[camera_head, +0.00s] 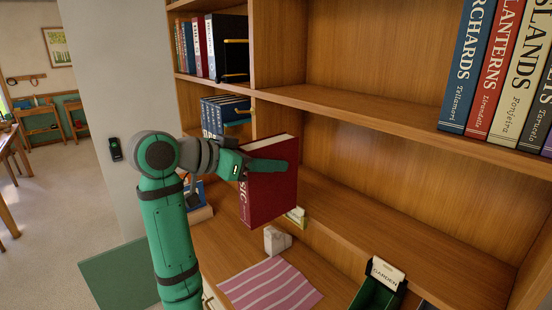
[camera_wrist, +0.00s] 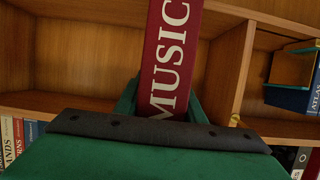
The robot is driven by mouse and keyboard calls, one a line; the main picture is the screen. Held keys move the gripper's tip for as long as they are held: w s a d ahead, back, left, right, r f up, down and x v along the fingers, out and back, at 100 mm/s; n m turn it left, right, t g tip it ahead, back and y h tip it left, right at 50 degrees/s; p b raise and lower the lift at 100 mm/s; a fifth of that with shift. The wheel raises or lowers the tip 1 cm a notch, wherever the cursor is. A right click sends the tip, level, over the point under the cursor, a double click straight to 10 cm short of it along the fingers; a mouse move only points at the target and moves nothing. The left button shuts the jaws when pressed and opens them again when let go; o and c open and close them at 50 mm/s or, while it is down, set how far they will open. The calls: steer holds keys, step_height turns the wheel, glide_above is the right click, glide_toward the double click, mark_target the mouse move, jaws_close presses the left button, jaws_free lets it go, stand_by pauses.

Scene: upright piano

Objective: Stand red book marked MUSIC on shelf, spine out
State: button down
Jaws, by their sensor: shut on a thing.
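The red book marked MUSIC (camera_head: 270,190) is upright in the head view, held in front of the wooden shelf unit. Its spine, lettered "SIC" where visible, faces left toward my arm. My gripper (camera_head: 265,157) is shut on the book near its upper part, one finger lying across the cover. In the wrist view the spine (camera_wrist: 168,60) faces the camera with MUSIC readable, and the green gripper body covers its lower end. The empty shelf board (camera_head: 400,235) is behind and to the right of the book. I cannot tell whether the book touches anything below.
Several upright books (camera_head: 500,75) fill the right of the upper shelf. More books (camera_head: 200,48) stand in the left bays. Below are a pink striped cloth (camera_head: 270,287), a pale block (camera_head: 277,240) and a green box with a GARDEN card (camera_head: 388,274). The middle bay is clear.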

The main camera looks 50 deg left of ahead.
stand_by(0.4)
steer(key=w+d, duration=0.1)
steer(key=w, duration=1.8)
steer(key=shift+w+d, duration=0.3)
steer(key=shift+d, duration=0.05)
steer(key=shift+r, duration=0.1)
steer(key=shift+w, duration=0.15)
